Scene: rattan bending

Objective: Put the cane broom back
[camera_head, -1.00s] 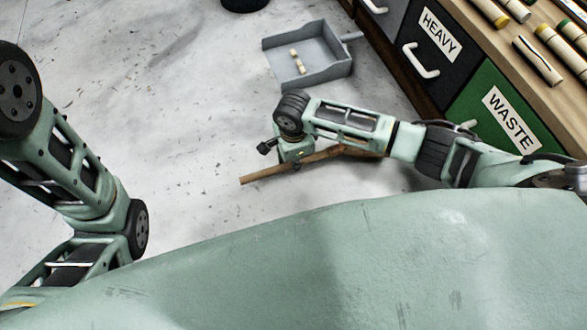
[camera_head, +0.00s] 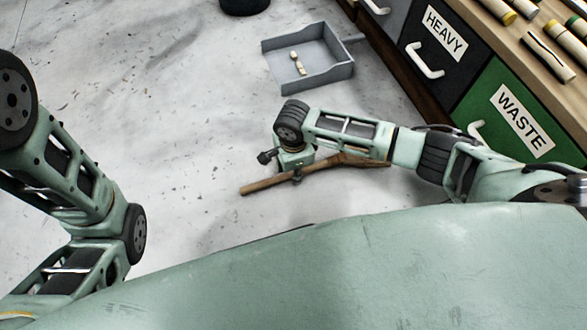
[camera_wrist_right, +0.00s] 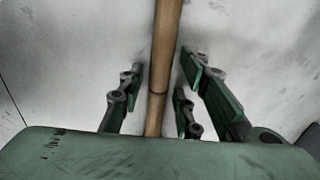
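The cane broom's brown stick (camera_head: 262,184) lies low over the pale floor, slanting up to the right under my right arm. Its right part is partly hidden by the arm. My right gripper (camera_head: 297,172) is over the stick, pointing down. In the right wrist view the stick (camera_wrist_right: 164,60) runs between the fingers of the right gripper (camera_wrist_right: 158,88), with a gap on each side, so the fingers look open around it. The broom's head does not show clearly. My left arm is at the left, with its gripper out of view.
A grey dustpan (camera_head: 335,72) with pale pieces in it lies on the floor beyond the right gripper. A wooden-topped cabinet with drawers labelled HEAVY (camera_head: 433,72) and WASTE (camera_head: 500,130) stands at right. Cane pieces (camera_head: 546,55) lie on top. The floor at centre left is clear.

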